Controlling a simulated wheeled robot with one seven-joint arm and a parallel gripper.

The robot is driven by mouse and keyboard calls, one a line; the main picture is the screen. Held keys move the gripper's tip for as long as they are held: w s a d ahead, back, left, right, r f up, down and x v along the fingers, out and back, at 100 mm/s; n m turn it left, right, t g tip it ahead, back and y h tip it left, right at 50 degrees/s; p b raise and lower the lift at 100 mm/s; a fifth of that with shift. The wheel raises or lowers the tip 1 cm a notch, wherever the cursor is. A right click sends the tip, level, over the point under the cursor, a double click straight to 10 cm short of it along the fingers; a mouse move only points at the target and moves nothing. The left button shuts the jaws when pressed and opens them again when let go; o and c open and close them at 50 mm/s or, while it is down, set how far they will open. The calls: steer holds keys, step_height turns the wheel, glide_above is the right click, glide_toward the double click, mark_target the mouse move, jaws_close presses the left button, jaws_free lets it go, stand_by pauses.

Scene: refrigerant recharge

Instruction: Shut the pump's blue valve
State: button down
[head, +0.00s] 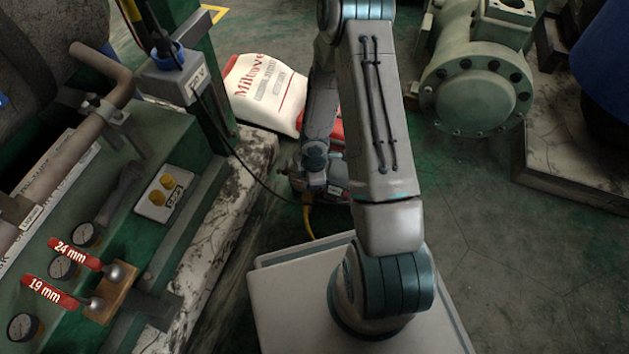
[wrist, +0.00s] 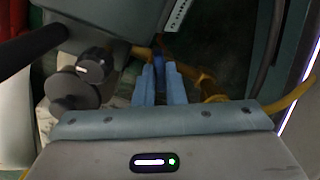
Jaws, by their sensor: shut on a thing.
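The pump (head: 333,190) sits on the floor, partly hidden behind my arm in the head view. In the wrist view its grey body (wrist: 105,22) fills the upper left, with a dark round knob beside it. My gripper (wrist: 160,82) reaches down to the pump's fittings, its two light-blue fingers close together. The blue valve (wrist: 159,67) shows as a small blue piece between the fingertips, and the fingers are shut on it. Its exact turn angle is too small to tell. In the head view my gripper is small and mostly hidden by the arm.
A yellow hose (wrist: 288,100) runs right from the fittings in the wrist view. A red-and-white bag (head: 265,92) lies behind the pump. The green machine with gauges and red-tagged handles (head: 80,255) stands left. A flanged casing (head: 478,92) stands right; floor between is clear.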

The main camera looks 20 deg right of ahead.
steer(key=shift+m, duration=2.6)
steer(key=c, duration=1.4)
jaws_free()
step_height(320, 180, up, 9)
steer(key=p, duration=0.8)
